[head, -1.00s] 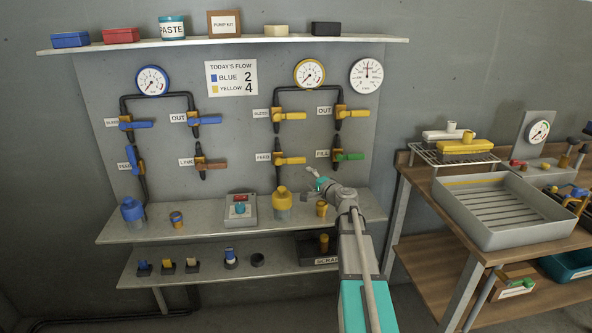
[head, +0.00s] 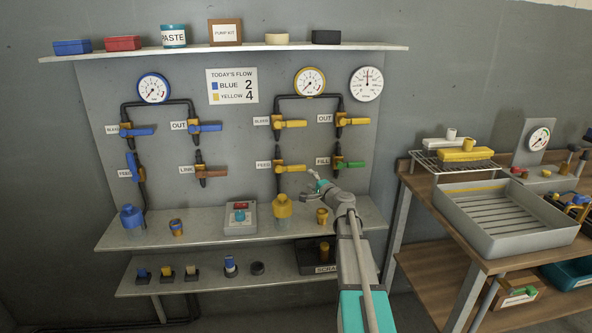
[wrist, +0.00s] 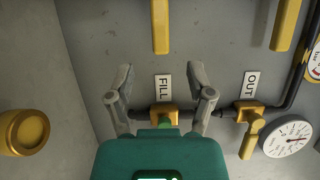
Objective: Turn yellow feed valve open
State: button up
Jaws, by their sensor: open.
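The yellow feed valve (head: 279,167) is on the wall panel beside its FEED label, below the yellow bleed valve. Its yellow handle (head: 293,168) points sideways to the right. In the wrist view a yellow handle (wrist: 160,25), apparently the feed valve's, enters at the top edge, with the valve body out of view. My gripper (head: 317,179) is in front of the panel, low and right of the feed valve. In the wrist view my gripper (wrist: 162,72) is open and empty, its fingers framing the FILL label and fill valve body (wrist: 163,115). I cannot tell the distance to the panel.
The green fill handle (head: 349,164) and yellow out handle (head: 354,122) are to the right. The yellow bleed handle (head: 293,124) is above. A yellow-capped bottle (head: 282,206) and yellow cup (head: 322,216) stand on the shelf below. A workbench with a grey tray (head: 475,228) is right.

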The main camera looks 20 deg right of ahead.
aim_at(297, 169)
jog(key=w, duration=0.7)
jog(key=w+a, duration=0.1)
jog(key=w, duration=0.2)
jog(key=shift+w, duration=0.35)
jog(key=shift+a, duration=0.1)
grip_shut()
